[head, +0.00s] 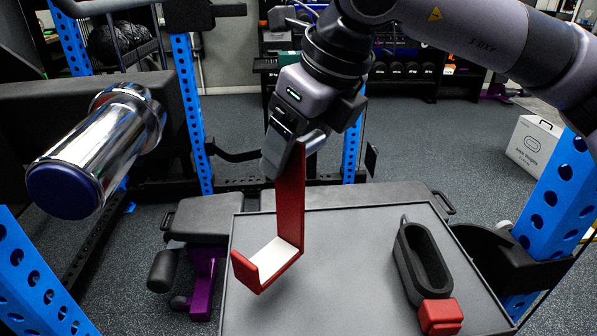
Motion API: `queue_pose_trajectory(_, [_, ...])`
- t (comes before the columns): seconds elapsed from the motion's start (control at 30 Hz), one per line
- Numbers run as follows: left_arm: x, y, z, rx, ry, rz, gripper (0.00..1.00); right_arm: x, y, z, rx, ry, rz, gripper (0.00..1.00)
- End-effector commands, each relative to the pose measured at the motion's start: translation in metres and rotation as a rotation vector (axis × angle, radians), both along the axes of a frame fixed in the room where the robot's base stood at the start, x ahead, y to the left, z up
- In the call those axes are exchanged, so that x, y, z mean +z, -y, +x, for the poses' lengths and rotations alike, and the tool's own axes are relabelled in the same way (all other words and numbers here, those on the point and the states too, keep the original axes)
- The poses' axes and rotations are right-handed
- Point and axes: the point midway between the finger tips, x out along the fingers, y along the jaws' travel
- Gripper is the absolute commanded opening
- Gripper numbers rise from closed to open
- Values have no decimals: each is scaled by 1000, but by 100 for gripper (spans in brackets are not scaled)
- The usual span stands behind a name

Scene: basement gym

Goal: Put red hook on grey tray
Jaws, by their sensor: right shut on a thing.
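The red hook (291,201) is a J-shaped bracket with a white pad inside its lower bend. My right gripper (297,150) is shut on its upper end, and the hook hangs roughly upright with the bend at the bottom. The grey tray (330,310) is a wide flat surface with a thin raised rim. The hook appears in front of the tray's left part; I cannot tell whether its bottom touches the tray. My left gripper is not in view.
A dark oblong open container (423,262) and a red block (440,316) are at the tray's right side. A chrome bar end with a blue cap (64,191) juts in at left. Blue perforated rack posts (558,205) stand around. The tray's middle is clear.

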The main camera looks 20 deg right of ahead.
Motion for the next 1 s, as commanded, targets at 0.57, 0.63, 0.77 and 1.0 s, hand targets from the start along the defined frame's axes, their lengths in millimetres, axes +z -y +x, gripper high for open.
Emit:
queue_pose_trajectory(0.57, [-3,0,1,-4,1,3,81,-40,0,0,-1,3,3,13])
queue_pose_trajectory(0.63, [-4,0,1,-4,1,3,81,-41,0,0,-1,3,3,13])
queue_pose_trajectory(0.77, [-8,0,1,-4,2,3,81,-44,0,0,0,3,3,13])
queue_pose_trajectory(1.0, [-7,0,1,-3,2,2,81,-44,0,0,1,-2,-1,100])
